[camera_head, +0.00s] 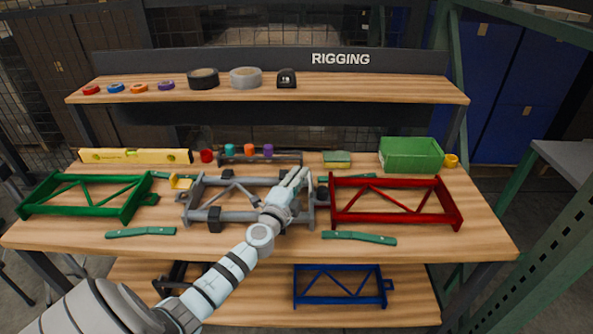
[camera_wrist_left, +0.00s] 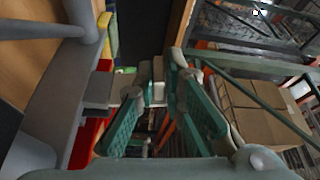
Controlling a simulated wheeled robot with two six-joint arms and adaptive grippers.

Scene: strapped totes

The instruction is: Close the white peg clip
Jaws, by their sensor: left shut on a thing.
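My left gripper (camera_head: 297,175) reaches in over the right end of the grey frame (camera_head: 240,216) on the workbench. In the left wrist view its two green-padded fingers (camera_wrist_left: 160,78) are shut on a small whitish piece (camera_wrist_left: 158,93), which I take to be the white peg clip. In that view the grey frame (camera_wrist_left: 62,95) runs along the left, close beside the fingers. In the head view the clip is hidden behind the gripper. I cannot tell whether the clip is closed. My right gripper is in neither view.
A green frame (camera_head: 127,208) stands on the left of the workbench and a red frame (camera_head: 446,205) on the right. Green-handled strips (camera_head: 140,232) lie near the front edge. A yellow level (camera_head: 135,156) and a green box (camera_head: 410,154) stand behind. A blue frame (camera_head: 340,302) is below.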

